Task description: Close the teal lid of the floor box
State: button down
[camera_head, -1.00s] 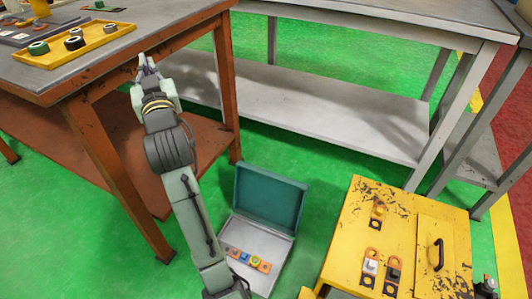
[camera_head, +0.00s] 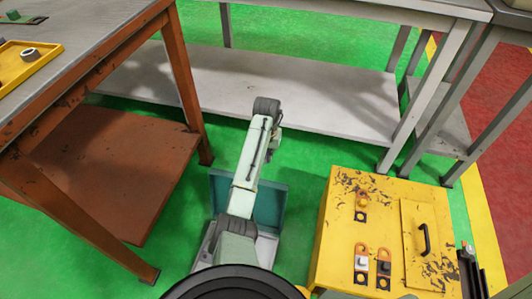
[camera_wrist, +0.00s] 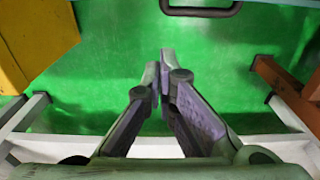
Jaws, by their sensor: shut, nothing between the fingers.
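The floor box (camera_head: 266,248) is grey and stands on the green floor, partly hidden behind my arm in the head view. Its teal lid (camera_head: 272,206) is open, standing up at the back of the box. A dark handle (camera_wrist: 201,11) shows at the top edge of that view, apart from the fingertips.
A yellow cabinet (camera_head: 335,235) stands right of the box. A rust-brown table (camera_head: 110,165) is on the left, with a yellow tray (camera_head: 35,68) on top. A grey table with a low shelf (camera_head: 300,95) stands behind the lid. Green floor lies between them.

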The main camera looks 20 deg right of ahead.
notch_tip(320, 180, down, 7)
jog(key=shift+s+a+r, duration=0.45)
jog(key=shift+s+a, duration=0.05)
jog(key=shift+s, duration=0.2)
jog(key=shift+s+a+r, duration=0.45)
jog(key=shift+s, duration=0.25)
